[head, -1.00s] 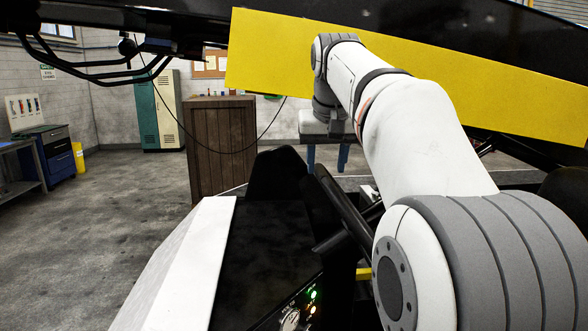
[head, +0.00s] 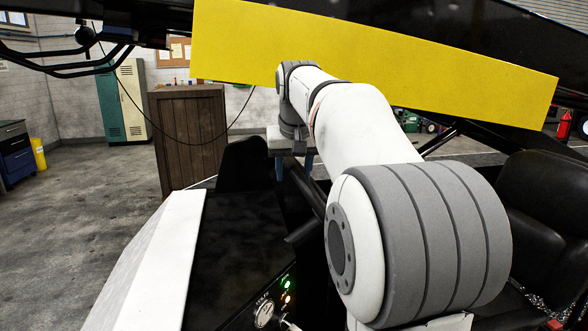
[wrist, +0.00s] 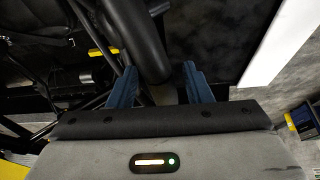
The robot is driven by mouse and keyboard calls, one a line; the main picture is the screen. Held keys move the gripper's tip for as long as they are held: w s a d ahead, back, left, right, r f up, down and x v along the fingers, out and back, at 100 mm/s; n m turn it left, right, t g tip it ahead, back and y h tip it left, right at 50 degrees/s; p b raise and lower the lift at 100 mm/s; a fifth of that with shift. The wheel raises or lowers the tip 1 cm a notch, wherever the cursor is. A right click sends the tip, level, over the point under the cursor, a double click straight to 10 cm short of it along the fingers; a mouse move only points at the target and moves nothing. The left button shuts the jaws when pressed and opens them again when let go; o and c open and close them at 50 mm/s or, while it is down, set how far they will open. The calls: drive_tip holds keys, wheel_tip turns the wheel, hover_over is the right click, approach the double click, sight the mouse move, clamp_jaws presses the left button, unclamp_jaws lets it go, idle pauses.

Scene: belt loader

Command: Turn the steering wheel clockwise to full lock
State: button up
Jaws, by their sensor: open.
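The steering wheel (head: 316,202) is black and seen nearly edge-on in the head view, beside the dark console and partly hidden by my arm. My gripper (head: 293,168) points down at the wheel's far upper part, with its blue fingers apart. In the wrist view my gripper (wrist: 160,85) is open. A thick dark bar, apparently the steering wheel's rim (wrist: 146,45), runs between the two fingers. I cannot tell whether either finger touches it. Most of the wheel is hidden, so its turn angle does not show.
A black console with lit green and orange lamps (head: 287,291) stands front left of the wheel. A yellow beam (head: 375,65) crosses above my arm. A black seat (head: 545,210) is at right. A wooden cabinet (head: 188,135) and lockers (head: 124,100) stand behind; floor at left is clear.

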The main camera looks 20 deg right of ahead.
drive_tip(key=shift+c, duration=0.3)
clamp_jaws()
